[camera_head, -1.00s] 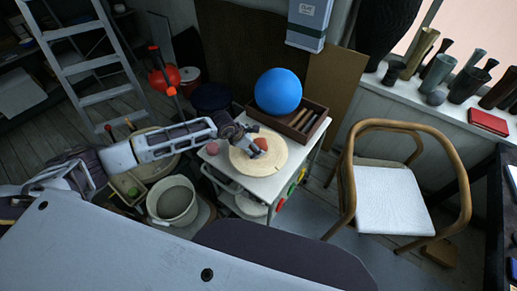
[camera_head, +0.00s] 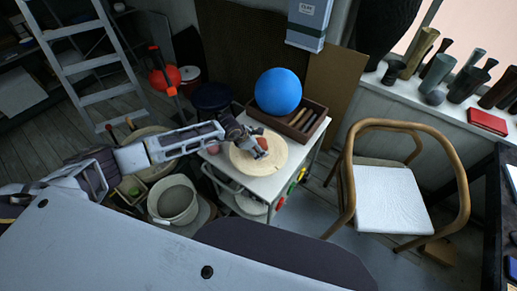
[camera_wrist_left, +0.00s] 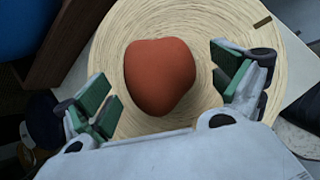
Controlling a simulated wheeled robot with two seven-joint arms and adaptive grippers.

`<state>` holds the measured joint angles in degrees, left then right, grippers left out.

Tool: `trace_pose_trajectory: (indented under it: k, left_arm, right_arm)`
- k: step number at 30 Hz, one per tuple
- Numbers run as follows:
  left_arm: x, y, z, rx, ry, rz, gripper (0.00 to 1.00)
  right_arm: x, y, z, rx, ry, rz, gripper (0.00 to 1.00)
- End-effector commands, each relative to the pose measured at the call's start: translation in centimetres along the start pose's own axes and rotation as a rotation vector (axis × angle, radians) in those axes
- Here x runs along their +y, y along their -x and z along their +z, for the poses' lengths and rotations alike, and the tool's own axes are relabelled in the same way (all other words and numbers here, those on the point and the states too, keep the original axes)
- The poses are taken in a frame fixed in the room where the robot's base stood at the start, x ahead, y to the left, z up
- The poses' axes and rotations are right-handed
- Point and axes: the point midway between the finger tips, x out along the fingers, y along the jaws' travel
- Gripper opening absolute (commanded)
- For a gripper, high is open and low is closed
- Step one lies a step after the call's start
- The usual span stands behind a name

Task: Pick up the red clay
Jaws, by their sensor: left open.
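The red clay (camera_wrist_left: 158,76) is a rounded reddish-brown lump on a round, pale wooden board (camera_wrist_left: 200,25). In the head view the clay (camera_head: 262,143) is partly hidden by my gripper, and the board (camera_head: 245,164) lies on a small white table. My left gripper (camera_head: 261,152) is over the board at the clay. In the left wrist view its green-padded fingers (camera_wrist_left: 168,95) are spread wide, with the clay ahead between them and a gap on both sides. My right gripper is not in view.
A blue ball (camera_head: 278,91) sits at the wooden tray (camera_head: 318,112) behind the board. A small pinkish ball (camera_head: 213,147) is at the table's left edge. A wooden chair (camera_head: 390,195) stands to the right, and a bucket (camera_head: 173,203) is below left.

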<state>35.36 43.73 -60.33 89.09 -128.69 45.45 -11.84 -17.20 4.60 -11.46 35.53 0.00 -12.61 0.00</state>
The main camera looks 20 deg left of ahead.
Motion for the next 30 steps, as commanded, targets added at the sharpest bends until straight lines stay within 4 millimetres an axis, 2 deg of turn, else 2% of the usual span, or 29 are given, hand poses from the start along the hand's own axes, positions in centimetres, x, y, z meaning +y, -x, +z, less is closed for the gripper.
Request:
trace_pose_trajectory:
  k: [2, 20, 30]
  left_arm:
    - [0.01, 0.01, 0.0, 0.0, 0.0, 0.0, 0.9]
    - [-0.02, 0.0, -0.01, 0.0, 0.0, 0.0, 0.12]
    - [0.12, 0.23, 0.35, -0.006, 0.0, 0.002, 0.1]
  right_arm:
    - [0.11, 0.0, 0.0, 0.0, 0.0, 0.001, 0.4]
    - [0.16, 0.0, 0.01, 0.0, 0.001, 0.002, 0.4]
    - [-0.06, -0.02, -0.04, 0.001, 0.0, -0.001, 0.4]
